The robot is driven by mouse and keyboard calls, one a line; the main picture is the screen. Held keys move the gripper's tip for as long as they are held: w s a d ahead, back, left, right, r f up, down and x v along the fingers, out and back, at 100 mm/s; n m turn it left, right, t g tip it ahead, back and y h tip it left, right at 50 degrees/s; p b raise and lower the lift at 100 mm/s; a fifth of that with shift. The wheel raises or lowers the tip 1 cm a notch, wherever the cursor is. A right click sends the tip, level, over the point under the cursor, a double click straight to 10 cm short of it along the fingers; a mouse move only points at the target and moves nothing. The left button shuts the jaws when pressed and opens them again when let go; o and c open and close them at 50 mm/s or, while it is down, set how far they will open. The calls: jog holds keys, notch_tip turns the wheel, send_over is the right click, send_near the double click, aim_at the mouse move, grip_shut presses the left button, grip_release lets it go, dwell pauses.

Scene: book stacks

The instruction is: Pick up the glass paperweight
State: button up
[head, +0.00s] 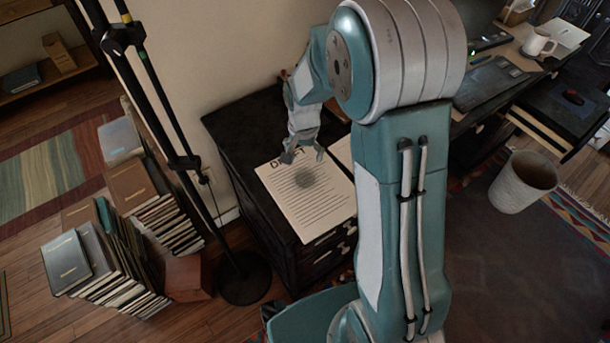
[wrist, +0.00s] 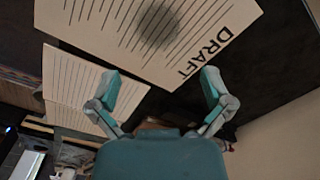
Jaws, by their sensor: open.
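A white printed page headed DRAFT (head: 290,205) lies on a black cabinet top; it also shows in the wrist view (wrist: 105,45). On it is a round, dark, blurred patch (head: 308,178), also in the wrist view (wrist: 158,25). This may be the glass paperweight or its shadow; no clear glass edge shows. My gripper (head: 303,157) is over the top part of the page, near the heading, just above the patch in the head view. In the wrist view my gripper (wrist: 160,76) has its fingers wide apart with nothing between them.
A second printed page (wrist: 75,95) lies beside the first. The black cabinet top (head: 240,120) is bare at its back left. A floor lamp pole (head: 175,120) and book stacks (head: 120,260) stand left. A wall is behind. A wastebasket (head: 524,182) stands right.

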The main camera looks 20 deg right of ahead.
aim_at(304, 172)
notch_tip(304, 172, down, 4)
jog(key=shift+a, duration=0.1)
jog(key=shift+s+d+f, duration=0.1)
jog(key=shift+f, duration=1.3)
jog(key=shift+d+f, duration=0.1)
jog(key=shift+f, duration=1.25)
jog(key=c, duration=1.2)
